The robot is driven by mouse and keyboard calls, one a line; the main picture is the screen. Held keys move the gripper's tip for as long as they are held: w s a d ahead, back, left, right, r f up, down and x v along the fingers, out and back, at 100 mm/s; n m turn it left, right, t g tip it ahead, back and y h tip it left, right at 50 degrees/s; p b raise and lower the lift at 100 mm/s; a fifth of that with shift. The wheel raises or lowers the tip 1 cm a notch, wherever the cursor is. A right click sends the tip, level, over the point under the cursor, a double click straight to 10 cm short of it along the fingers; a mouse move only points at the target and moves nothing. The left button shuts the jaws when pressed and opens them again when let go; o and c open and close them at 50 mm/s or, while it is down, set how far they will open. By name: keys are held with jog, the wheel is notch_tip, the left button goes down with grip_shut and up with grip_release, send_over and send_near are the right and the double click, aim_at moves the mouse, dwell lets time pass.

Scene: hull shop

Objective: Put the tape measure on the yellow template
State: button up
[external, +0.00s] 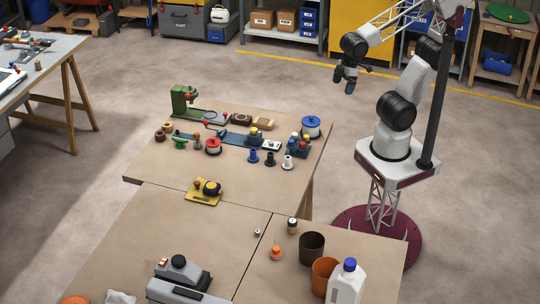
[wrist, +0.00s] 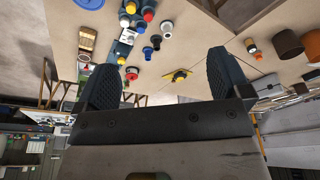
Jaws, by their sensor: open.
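I cannot tell if the dark piece is the tape measure. A small yellow-and-black item (external: 253,136) among the parts on the far table could also be it. The template shows small in the wrist view (wrist: 180,75), between the fingers. My gripper (external: 349,86) is open and empty, high up and right of the far table, apart from everything.
The far table holds a green tool (external: 181,100), a red round item (external: 213,146), a blue spool (external: 311,126) and several small parts. A brown cup (external: 312,247), an orange cup (external: 324,276) and a white jug (external: 346,284) stand near right. The tabletop around the template is clear.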

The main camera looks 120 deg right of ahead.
jog(key=shift+s+f, duration=0.3)
jog(key=shift+s, duration=0.5)
jog(key=shift+s+f, duration=0.25)
jog(key=shift+s, duration=0.5)
